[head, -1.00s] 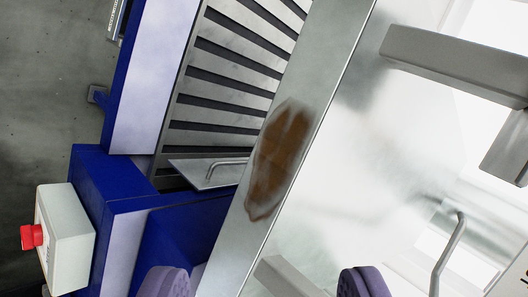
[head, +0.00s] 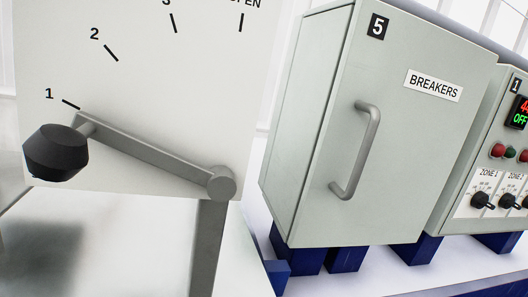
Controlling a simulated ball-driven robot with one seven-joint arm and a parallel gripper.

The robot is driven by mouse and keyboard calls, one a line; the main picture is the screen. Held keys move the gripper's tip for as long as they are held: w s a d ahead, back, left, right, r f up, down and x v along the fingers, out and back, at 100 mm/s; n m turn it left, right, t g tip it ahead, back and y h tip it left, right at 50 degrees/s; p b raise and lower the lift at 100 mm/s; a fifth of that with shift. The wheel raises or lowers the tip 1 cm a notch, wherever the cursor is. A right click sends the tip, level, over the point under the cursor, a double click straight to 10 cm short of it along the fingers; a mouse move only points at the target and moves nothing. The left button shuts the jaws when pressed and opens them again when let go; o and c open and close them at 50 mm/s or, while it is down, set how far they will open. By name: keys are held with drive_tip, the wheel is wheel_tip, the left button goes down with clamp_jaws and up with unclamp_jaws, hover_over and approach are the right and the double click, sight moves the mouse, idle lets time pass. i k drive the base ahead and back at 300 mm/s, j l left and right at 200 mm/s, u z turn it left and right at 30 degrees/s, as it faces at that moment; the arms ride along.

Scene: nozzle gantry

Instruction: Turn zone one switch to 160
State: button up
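The zone one switch (head: 481,200) is a small black rotary knob on a white plate labelled ZONE 1, at the right edge of the head view. It sits low on the front of a grey-green control box (head: 464,160) marked 1. Scale marks surround the knob, but they are too small to read, and I cannot tell its setting. My gripper is not in view now.
A breaker cabinet (head: 310,110) marked 5, with a bar handle (head: 361,150), stands left of the control box. A lever with a black knob (head: 56,152) is close in front at left, near mark 1.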

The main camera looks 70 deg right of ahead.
sight(480, 200)
drive_tip(key=z, duration=3.1)
